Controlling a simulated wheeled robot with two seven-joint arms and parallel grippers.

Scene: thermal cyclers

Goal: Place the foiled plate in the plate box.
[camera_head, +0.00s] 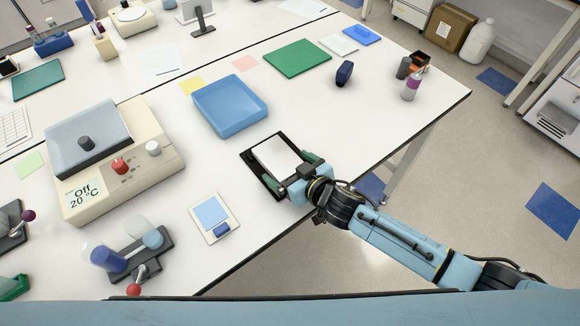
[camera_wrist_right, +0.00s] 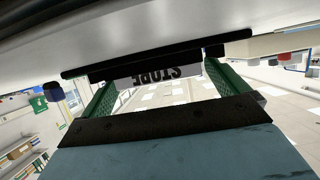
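The foiled plate (camera_head: 275,154) is pale and flat-topped and lies on a black tray (camera_head: 250,165) near the table's right front edge. My right gripper (camera_head: 294,172) is at its near side, with green fingers at the two near corners. In the right wrist view the gripper (camera_wrist_right: 160,85) has a finger on each side of the plate's lettered face (camera_wrist_right: 155,76). Whether both fingers press on it is unclear. The blue open box (camera_head: 231,106), likely the plate box, stands behind and left of the plate and looks empty. My left gripper is out of view.
A beige thermal cycler (camera_head: 140,170) reading "Off 20 °C" stands at left. A small blue-and-white card-like item (camera_head: 214,217) lies in front. A green mat (camera_head: 297,59), a dark blue object (camera_head: 344,73) and a bottle (camera_head: 411,85) are farther back. Bare table lies right of the box.

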